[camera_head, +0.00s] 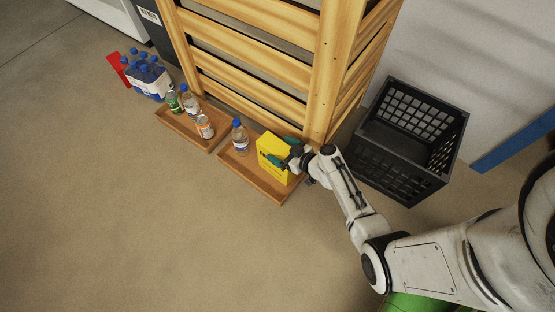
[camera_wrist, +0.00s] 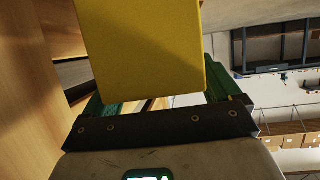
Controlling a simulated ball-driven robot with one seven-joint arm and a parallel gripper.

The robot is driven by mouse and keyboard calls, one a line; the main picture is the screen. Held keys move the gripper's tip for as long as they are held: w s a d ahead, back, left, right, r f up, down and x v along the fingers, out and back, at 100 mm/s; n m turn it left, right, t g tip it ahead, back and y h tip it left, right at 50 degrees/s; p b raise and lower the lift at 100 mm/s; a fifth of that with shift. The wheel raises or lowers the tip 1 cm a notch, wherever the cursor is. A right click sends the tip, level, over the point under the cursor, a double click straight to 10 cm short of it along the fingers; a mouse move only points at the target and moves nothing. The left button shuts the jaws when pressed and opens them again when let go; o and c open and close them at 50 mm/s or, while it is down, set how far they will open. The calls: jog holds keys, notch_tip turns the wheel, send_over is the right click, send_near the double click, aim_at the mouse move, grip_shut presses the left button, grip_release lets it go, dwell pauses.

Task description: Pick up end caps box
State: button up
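The yellow end caps box (camera_head: 272,158) stands in the right wooden tray, by the slatted wooden rack. My gripper (camera_head: 290,153) is at the box, with its green fingers at the box's upper right part. In the wrist view, the yellow box (camera_wrist: 145,50) fills the space between the two green fingers (camera_wrist: 158,98), one at each side edge. The fingers are set wide and lie close against the box. I cannot tell whether they press on it. The fingertips are hidden by the box.
The right tray (camera_head: 266,190) also holds a blue-capped bottle (camera_head: 240,138). The left tray (camera_head: 172,125) holds several bottles. A blue-capped bottle pack (camera_head: 148,79) is farther left. The wooden rack (camera_head: 252,62) rises behind the trays. A black crate (camera_head: 385,172) stands right. Open floor lies in front.

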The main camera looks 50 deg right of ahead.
jog(key=c, duration=1.6)
